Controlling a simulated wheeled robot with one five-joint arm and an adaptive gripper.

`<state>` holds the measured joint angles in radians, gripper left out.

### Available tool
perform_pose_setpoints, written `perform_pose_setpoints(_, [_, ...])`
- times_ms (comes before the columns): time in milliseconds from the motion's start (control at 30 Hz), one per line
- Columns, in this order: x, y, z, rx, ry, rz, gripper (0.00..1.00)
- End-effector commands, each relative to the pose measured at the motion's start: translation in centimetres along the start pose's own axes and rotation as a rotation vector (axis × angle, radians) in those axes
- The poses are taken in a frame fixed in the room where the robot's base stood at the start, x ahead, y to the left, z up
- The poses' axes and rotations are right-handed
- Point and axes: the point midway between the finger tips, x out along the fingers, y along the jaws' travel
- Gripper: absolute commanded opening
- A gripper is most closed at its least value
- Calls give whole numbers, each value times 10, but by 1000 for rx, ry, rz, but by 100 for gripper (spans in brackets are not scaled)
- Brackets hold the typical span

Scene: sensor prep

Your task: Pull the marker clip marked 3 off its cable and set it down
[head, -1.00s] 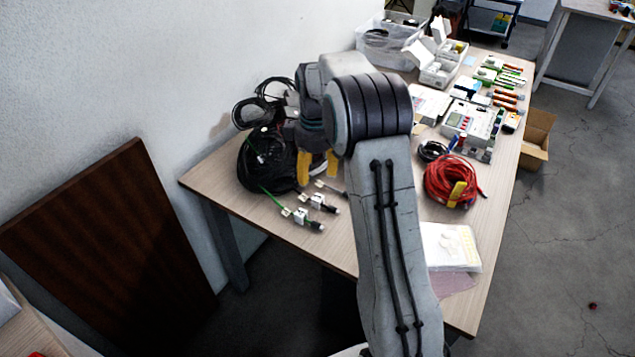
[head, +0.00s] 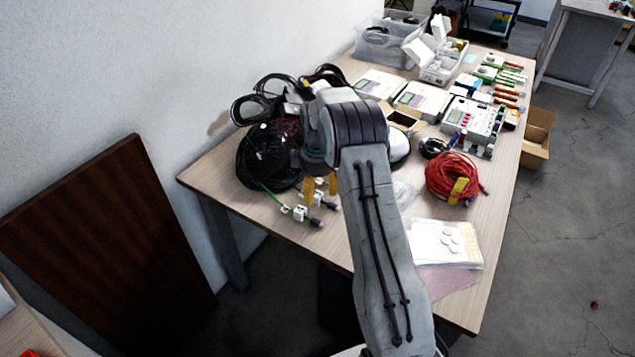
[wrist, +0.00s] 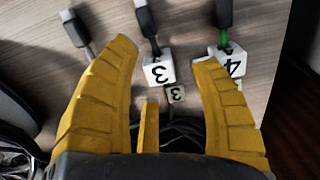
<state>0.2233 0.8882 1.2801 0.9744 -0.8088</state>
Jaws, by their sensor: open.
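The white marker clip marked 3 (wrist: 158,71) sits on a dark cable just below its plug, between my finger tips in the wrist view. In the head view it appears as a small white block (head: 318,198) near the front left table edge. My gripper (wrist: 166,56) is open, its yellow fingers on either side of clip 3 with nothing held. It also shows in the head view (head: 320,188), over the cable ends. The marker clip marked 4 (wrist: 232,66) is on the green cable, close to the right fingertip; I cannot tell whether they touch.
A black cable heap (head: 265,160) lies behind. A red cable coil (head: 452,177) and white packet (head: 445,245) are to the right.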

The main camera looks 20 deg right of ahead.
Motion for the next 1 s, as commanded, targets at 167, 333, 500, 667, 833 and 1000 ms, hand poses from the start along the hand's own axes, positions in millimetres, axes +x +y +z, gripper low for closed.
perform_pose_setpoints(167, [12,0,0,0,0,0,57])
perform_pose_setpoints(333, [15,0,0,0,1,1,57])
perform_pose_setpoints(500, [15,0,0,0,1,1,57])
perform_pose_setpoints(667, [15,0,0,0,1,1,51])
perform_pose_setpoints(833, [15,0,0,0,1,1,36])
perform_pose_setpoints(1000, [15,0,0,0,1,1,21])
